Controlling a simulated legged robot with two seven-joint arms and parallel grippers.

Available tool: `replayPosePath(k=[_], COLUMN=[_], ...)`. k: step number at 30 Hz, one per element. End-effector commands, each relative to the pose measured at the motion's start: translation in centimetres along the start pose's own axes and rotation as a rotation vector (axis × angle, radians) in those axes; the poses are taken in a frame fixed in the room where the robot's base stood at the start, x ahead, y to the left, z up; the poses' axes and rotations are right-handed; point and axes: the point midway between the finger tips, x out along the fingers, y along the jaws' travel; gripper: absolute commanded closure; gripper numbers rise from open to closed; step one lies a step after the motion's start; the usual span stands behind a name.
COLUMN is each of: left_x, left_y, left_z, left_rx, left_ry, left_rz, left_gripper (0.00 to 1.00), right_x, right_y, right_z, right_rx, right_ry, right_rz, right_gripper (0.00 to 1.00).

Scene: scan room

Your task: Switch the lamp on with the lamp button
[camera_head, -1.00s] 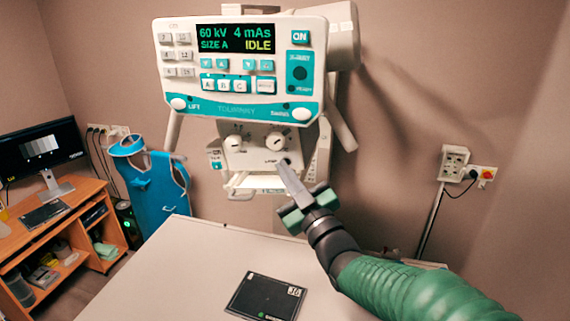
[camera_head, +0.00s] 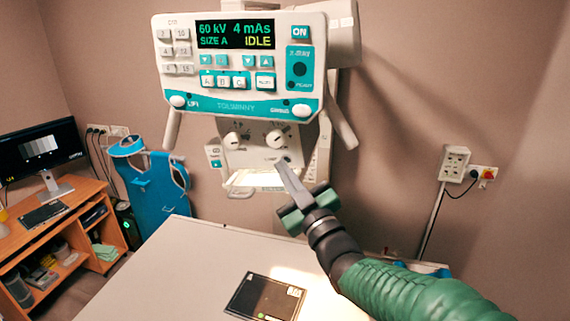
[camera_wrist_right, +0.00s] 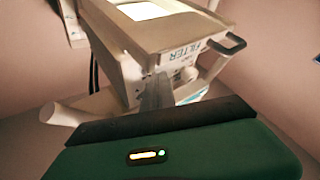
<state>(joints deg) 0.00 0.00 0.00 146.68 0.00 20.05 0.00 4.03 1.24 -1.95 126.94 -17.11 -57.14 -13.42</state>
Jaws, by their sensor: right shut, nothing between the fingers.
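The X-ray unit's control panel (camera_head: 237,107) hangs over the table, with its display reading IDLE. Below it is the collimator box (camera_head: 250,146) with two knobs. My right gripper (camera_head: 282,166) is shut and empty, its fingertips at the lower right of the box front, where they hide the lamp button. The opening under the box (camera_head: 258,179) glows, and a bright patch of light lies on the table around the cassette (camera_head: 266,297). In the right wrist view the fingers (camera_wrist_right: 157,90) reach the box beside the FILTER label (camera_wrist_right: 190,60). My left gripper is not in view.
The white table (camera_head: 190,265) is clear apart from the dark cassette. A blue apron (camera_head: 155,195) hangs on a stand at left, beside a wooden desk (camera_head: 50,230) with a monitor (camera_head: 38,148). Wall sockets (camera_head: 454,164) are at right.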

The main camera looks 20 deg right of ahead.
Motion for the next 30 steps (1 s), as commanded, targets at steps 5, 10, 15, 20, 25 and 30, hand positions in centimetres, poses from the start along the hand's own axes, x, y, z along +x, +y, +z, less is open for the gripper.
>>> replayPosePath(k=[5, 10, 15, 20, 25, 30], left_x=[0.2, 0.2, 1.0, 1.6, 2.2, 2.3], left_y=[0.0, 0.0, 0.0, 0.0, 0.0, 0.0], left_z=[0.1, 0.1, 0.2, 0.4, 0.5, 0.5], left_rx=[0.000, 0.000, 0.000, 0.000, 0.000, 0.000], left_ry=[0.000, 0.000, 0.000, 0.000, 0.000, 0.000], left_rz=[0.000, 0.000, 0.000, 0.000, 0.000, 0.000], left_gripper=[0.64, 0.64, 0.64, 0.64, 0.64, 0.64], right_x=[-0.3, -0.2, -1.1, -2.4, -3.4, -3.7], right_y=[-0.2, -0.2, -0.9, -1.8, -2.5, -2.8], right_z=[-0.2, -0.2, -0.8, -1.6, -2.4, -2.7], right_rx=[0.000, 0.000, 0.000, 0.000, -0.001, 0.000], right_ry=[0.000, 0.001, 0.004, 0.005, 0.004, 0.000], right_rz=[-0.001, -0.001, -0.002, -0.002, -0.001, -0.002], right_gripper=[1.00, 1.00, 1.00, 1.00, 1.00, 1.00])
